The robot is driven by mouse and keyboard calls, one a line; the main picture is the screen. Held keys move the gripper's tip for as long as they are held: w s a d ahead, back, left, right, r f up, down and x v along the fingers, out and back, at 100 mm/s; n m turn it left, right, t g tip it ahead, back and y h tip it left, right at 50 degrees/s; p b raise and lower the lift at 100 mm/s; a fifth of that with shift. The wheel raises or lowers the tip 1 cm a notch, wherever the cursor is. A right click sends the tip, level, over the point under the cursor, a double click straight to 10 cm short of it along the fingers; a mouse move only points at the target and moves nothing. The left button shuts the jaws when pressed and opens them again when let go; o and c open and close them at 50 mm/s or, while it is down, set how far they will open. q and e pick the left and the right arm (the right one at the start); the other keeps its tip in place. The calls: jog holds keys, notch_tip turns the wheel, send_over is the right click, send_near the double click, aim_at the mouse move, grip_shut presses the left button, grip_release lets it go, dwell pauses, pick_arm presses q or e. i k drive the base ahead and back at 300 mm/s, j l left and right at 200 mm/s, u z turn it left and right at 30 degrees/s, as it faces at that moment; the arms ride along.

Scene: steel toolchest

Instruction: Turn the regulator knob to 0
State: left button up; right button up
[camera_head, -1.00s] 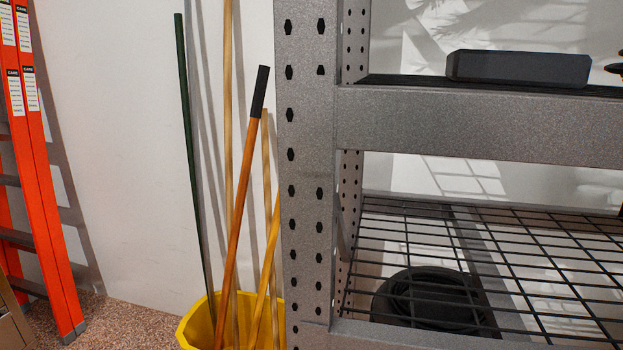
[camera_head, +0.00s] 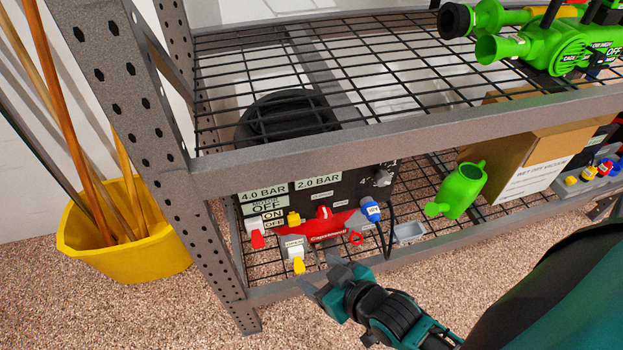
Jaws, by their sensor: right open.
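A grey round knob (camera_head: 383,177) with scale marks around it, which looks like the regulator knob, sits on the right of a dark unit (camera_head: 345,190) on the lower shelf. Its exact setting is too small to read. Labels on the unit read 4.0 BAR and 2.0 BAR. My right gripper (camera_head: 322,273) is open and empty, in front of the lower shelf, below and left of the knob and apart from it. My left gripper is not in view.
The steel shelf beam (camera_head: 400,135) runs above the unit. Red, yellow and blue fittings (camera_head: 325,228) crowd its front. A green watering can (camera_head: 461,190), a grey tray (camera_head: 409,232) and a cardboard box (camera_head: 545,150) stand to the right. A yellow bucket (camera_head: 125,245) is at left.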

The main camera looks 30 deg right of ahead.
aim_at(382, 178)
jog(key=l+z, duration=0.15)
jog(key=z, duration=1.3)
